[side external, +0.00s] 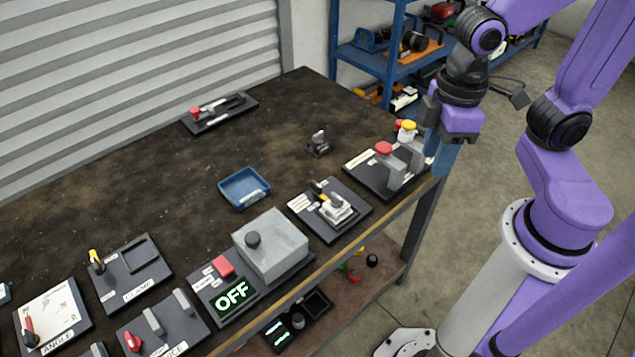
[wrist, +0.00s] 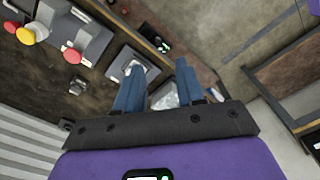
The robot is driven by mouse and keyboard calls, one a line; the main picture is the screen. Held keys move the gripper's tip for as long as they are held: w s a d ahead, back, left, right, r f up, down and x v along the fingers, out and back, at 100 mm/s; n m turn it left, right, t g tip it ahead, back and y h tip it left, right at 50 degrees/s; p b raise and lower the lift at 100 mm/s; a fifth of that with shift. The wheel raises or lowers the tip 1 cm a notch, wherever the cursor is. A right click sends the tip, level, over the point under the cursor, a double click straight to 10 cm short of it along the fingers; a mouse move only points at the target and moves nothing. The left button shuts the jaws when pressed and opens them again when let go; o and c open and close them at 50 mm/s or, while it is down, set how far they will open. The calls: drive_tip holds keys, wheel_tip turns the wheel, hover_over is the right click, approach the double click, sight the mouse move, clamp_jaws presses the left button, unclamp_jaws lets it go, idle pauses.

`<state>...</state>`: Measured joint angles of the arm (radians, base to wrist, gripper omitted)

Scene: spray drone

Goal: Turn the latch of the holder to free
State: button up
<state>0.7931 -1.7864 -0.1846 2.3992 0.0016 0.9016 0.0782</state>
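My gripper (side external: 441,160) hangs at the right end of the bench, close beside a dark station with upright grey blocks (side external: 396,172). In the wrist view its two blue fingers (wrist: 158,76) are apart with nothing held between them. The station carries a red knob (side external: 384,148) and a yellow knob (side external: 408,125); both knobs show at upper left in the wrist view. Left of it, a black plate (side external: 326,230) bears a silver device (side external: 336,208) with a yellow-tipped lever (side external: 318,187). I cannot tell which fixture is the holder, and the latch's setting is not readable.
A small grey fixture (side external: 319,144) stands behind. Blue shelving (side external: 390,50) stands behind the bench. The bench middle has free room.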

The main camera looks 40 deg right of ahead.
drive_tip(key=w+a+f+m, duration=0.1)
drive_tip(key=w+a+m, duration=0.15)
drive_tip(key=w, duration=0.45)
drive_tip(key=w+a+f+m, duration=0.1)
drive_tip(key=w+a+m, duration=0.15)
drive_tip(key=w, duration=0.35)
drive_tip(key=m, duration=0.5)
approach(316, 184)
wheel_tip(316, 184, down, 9)
drive_tip(key=shift+w, duration=0.1)
clamp_jaws()
